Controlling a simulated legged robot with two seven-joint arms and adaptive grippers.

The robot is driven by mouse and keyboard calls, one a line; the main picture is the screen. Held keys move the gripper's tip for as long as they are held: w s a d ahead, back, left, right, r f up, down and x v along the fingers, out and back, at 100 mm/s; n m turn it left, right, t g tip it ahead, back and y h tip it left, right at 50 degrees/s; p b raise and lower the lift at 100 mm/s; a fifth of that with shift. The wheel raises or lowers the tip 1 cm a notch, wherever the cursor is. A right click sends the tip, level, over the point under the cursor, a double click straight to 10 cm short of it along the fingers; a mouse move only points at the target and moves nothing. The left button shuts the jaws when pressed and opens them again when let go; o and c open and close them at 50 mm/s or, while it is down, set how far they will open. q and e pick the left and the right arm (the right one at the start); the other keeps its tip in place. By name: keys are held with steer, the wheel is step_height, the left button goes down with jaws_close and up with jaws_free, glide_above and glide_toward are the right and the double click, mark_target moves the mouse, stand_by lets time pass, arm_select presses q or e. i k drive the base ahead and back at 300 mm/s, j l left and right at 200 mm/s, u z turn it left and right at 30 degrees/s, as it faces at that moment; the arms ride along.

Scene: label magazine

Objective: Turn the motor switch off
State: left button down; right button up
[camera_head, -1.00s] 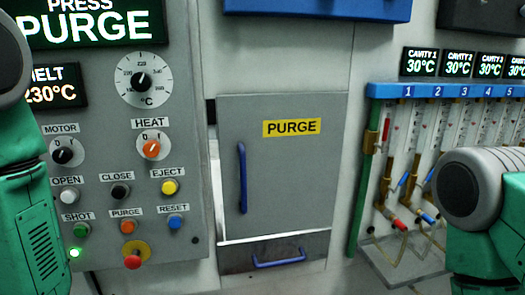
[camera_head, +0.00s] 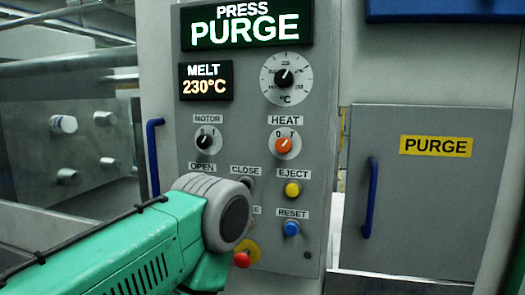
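The motor switch (camera_head: 205,141) is a small black rotary knob on a round white dial marked 0 and I, under the MOTOR label on the grey control panel (camera_head: 325,60). Its pointer is too small to read surely. My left arm comes in from the lower left, and its grey rounded joint stands in front of the panel, below the switch. It covers some of the lower buttons but not the switch. Neither my left nor my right gripper can be seen. A sliver of green at the right edge looks like my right arm.
The orange heat switch (camera_head: 284,145) is right of the motor switch. The yellow eject button (camera_head: 292,189), blue reset button (camera_head: 291,228) and red emergency button (camera_head: 242,259) sit lower. A blue handle (camera_head: 154,157) stands left of the panel; the purge door (camera_head: 425,210) is at right.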

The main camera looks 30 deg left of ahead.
mark_target(205, 142)
steer(key=u, duration=1.25)
